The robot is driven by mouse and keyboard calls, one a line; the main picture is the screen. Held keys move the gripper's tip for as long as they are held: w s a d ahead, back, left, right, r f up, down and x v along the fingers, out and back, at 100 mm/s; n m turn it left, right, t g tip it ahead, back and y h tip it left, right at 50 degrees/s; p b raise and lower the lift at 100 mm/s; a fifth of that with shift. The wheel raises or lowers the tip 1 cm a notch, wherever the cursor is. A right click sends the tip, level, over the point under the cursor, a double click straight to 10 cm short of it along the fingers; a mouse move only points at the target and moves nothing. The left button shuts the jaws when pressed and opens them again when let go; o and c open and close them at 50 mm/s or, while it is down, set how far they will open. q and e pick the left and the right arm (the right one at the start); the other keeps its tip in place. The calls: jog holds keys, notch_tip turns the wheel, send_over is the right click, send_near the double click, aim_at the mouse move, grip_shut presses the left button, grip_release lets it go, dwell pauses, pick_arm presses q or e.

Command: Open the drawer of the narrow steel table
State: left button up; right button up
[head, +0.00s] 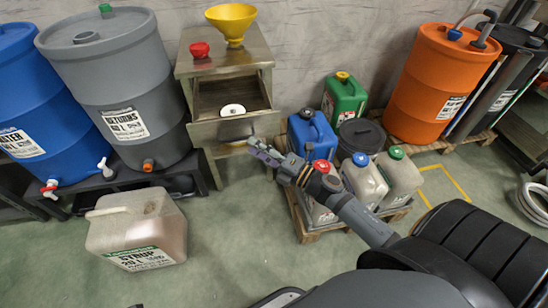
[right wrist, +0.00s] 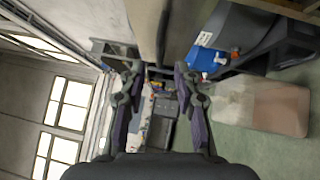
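The narrow steel table (head: 263,57) stands against the wall in the head view. Its drawer (head: 260,124) is pulled out towards me, with the dark inside showing. A white disc with a dark centre (head: 232,110) shows at the drawer's front. My right gripper (head: 254,147) is at the lower right of the drawer front, overlapping it in the picture; I cannot tell whether they touch. In the right wrist view its two fingers (right wrist: 158,72) are apart, with nothing gripped between them. A pale metal surface (right wrist: 150,28) lies beyond them. My left gripper is out of view.
A yellow funnel (head: 231,22) and red cup (head: 199,50) stand on the table. Grey (head: 120,90) and blue (head: 35,95) drums are left. A syrup canister (head: 150,228) is on the floor.

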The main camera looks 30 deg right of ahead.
jog(key=v, duration=0.6)
jog(key=shift+s+d, duration=0.15)
jog(key=shift+s, duration=0.15)
jog(key=shift+f, duration=0.1)
